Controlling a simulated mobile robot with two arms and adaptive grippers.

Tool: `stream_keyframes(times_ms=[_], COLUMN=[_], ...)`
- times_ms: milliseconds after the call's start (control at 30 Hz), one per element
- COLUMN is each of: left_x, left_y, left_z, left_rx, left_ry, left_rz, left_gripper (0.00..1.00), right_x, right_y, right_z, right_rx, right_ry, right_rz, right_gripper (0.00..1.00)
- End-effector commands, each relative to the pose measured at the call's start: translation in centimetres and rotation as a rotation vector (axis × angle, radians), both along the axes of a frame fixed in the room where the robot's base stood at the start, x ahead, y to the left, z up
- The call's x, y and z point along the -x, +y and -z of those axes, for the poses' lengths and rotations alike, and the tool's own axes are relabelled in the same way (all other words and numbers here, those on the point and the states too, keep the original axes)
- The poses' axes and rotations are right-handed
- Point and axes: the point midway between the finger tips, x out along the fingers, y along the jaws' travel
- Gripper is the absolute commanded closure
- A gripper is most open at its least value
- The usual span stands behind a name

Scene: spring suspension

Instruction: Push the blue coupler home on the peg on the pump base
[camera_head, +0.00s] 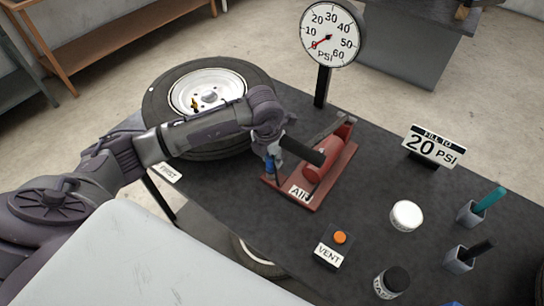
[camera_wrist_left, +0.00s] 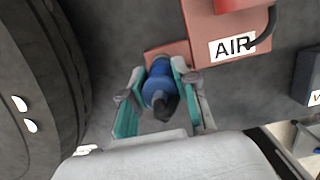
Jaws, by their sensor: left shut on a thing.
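The blue coupler (camera_wrist_left: 158,85) sits between the two teal-padded fingers of my left gripper (camera_wrist_left: 160,105) in the left wrist view. The fingers are shut on its sides. In the head view a small bit of the blue coupler (camera_head: 269,165) shows just below my left gripper (camera_head: 272,155), at the left corner of the red pump base (camera_head: 334,175). In the wrist view the pump base (camera_wrist_left: 168,50) lies right at the coupler's far end. The peg is hidden, so I cannot tell how far the coupler sits on it. My right gripper is not in view.
The red pump cylinder (camera_head: 318,165) and its dark handle stand right of my gripper. A tyre (camera_head: 165,85) lies behind my left arm. A gauge (camera_head: 332,35) stands at the back. A vent box with an orange button (camera_head: 340,237) and a white round lid (camera_head: 406,215) are nearer and right.

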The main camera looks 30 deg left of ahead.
Motion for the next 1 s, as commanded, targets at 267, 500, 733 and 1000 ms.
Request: stream_keyframes(times_ms=[267, 500, 733, 1000], left_x=[0.0, 0.0, 0.0, 0.0], left_y=[0.0, 0.0, 0.0, 0.0], left_z=[0.4, 1.0, 1.6, 2.2], left_rx=[0.000, 0.000, 0.000, 0.000], left_ry=[-0.001, -0.001, -0.001, -0.001], left_rz=[0.000, 0.000, 0.000, 0.000], left_gripper=[1.00, 1.00, 1.00, 1.00], right_x=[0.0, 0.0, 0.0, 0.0], right_y=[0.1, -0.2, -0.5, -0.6], right_z=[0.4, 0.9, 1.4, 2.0], right_rx=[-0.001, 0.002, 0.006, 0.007], right_ry=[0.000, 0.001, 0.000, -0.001], right_rz=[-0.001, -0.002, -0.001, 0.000], right_gripper=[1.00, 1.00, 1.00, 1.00])
